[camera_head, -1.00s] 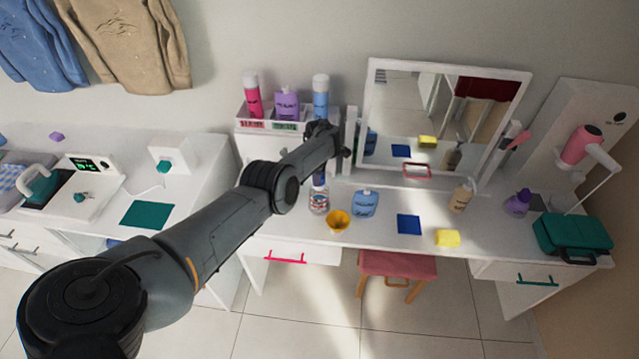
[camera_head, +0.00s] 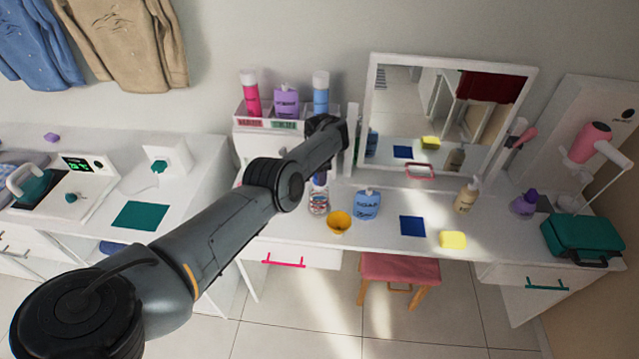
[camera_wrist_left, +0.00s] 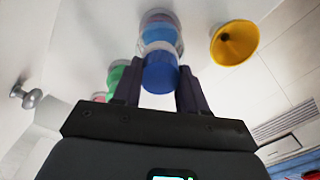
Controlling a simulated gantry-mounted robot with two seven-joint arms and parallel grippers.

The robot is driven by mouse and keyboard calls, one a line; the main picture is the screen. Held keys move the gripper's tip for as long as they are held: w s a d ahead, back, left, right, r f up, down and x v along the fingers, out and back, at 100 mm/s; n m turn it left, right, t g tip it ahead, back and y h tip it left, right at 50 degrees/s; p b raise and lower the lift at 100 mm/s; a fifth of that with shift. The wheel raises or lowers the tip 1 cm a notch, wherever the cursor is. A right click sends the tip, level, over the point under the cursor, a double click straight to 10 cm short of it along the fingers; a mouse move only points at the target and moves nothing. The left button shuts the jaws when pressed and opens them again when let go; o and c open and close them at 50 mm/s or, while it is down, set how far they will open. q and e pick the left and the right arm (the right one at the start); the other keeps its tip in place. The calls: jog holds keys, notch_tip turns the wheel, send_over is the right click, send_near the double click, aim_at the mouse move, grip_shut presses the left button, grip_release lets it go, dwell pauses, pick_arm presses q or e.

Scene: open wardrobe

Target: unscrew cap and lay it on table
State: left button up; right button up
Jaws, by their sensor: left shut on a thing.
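A clear bottle (camera_head: 318,203) with a coloured label stands upright on the white vanity table (camera_head: 384,224). Its blue cap (camera_wrist_left: 160,75) shows between the fingers in the left wrist view. My left gripper (camera_wrist_left: 158,66) is shut on this cap from above, and the cap appears to be on the bottle's neck. In the head view the arm and hand partly hide the cap and fingers. My right gripper is not in view.
A yellow funnel (camera_head: 339,223) and a blue bottle (camera_head: 366,205) stand close to the clear bottle's right. A blue cloth (camera_head: 412,226) and a yellow sponge (camera_head: 453,239) lie farther right. A mirror (camera_head: 448,115) stands behind. Bare tabletop shows between these things.

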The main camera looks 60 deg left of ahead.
pick_arm(q)
jog(key=n+b, duration=0.3)
jog(key=n, duration=0.1)
jog(key=shift+f, duration=0.1)
jog(key=shift+n, duration=0.8)
jog(key=o, duration=1.2)
jog(key=shift+c, duration=0.4)
